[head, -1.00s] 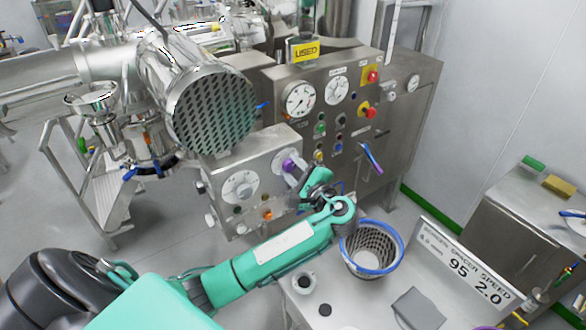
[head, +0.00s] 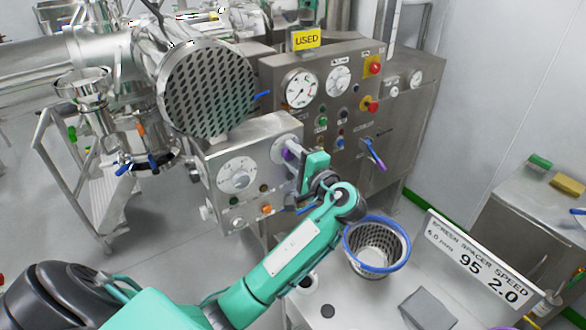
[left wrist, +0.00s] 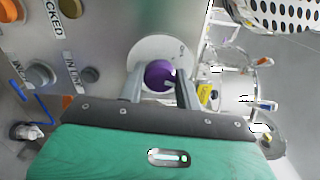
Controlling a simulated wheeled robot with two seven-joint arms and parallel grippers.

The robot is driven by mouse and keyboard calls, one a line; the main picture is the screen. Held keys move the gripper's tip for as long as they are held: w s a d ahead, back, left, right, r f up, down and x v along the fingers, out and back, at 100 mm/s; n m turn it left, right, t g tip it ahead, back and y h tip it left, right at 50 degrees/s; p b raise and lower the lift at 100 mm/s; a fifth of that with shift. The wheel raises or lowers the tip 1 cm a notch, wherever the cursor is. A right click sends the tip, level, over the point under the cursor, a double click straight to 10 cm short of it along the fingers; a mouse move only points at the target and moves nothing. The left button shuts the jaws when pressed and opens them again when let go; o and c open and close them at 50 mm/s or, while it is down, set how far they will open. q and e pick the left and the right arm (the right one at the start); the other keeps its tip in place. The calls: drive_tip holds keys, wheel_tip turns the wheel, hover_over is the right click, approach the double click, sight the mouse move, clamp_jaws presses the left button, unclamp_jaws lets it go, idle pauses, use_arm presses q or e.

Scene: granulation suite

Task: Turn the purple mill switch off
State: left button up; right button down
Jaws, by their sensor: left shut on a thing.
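The purple mill switch (head: 287,154) is a round knob on a pale disc on the front of the small steel control box (head: 262,133). In the left wrist view the purple knob (left wrist: 159,75) sits between the two fingers of my left gripper (left wrist: 160,84), which are shut on it. In the head view my left gripper (head: 292,157) reaches the box from the right and hides part of the switch and disc. The knob's pointer direction is hard to read. My right gripper is out of view.
A white dial (head: 236,175) and an orange button (head: 266,209) are beside the switch on the box. A perforated drum end (head: 210,90) stands above. A blue-rimmed mesh basket (head: 376,246) and a speed sign (head: 474,262) are on the table at right.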

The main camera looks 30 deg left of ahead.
use_arm(q)
drive_tip(key=n+b, duration=0.3)
drive_tip(key=b, duration=0.2)
drive_tip(key=n+b, duration=0.7)
drive_tip(key=b, duration=0.2)
drive_tip(key=shift+f+b, duration=0.3)
drive_tip(key=shift+f, duration=0.1)
drive_tip(key=shift+r+n+b, duration=0.15)
drive_tip(key=shift+n+b, duration=0.8)
drive_tip(key=shift+n, duration=0.05)
drive_tip(key=shift+r, duration=0.1)
drive_tip(key=o, duration=1)
drive_tip(key=shift+d, duration=0.1)
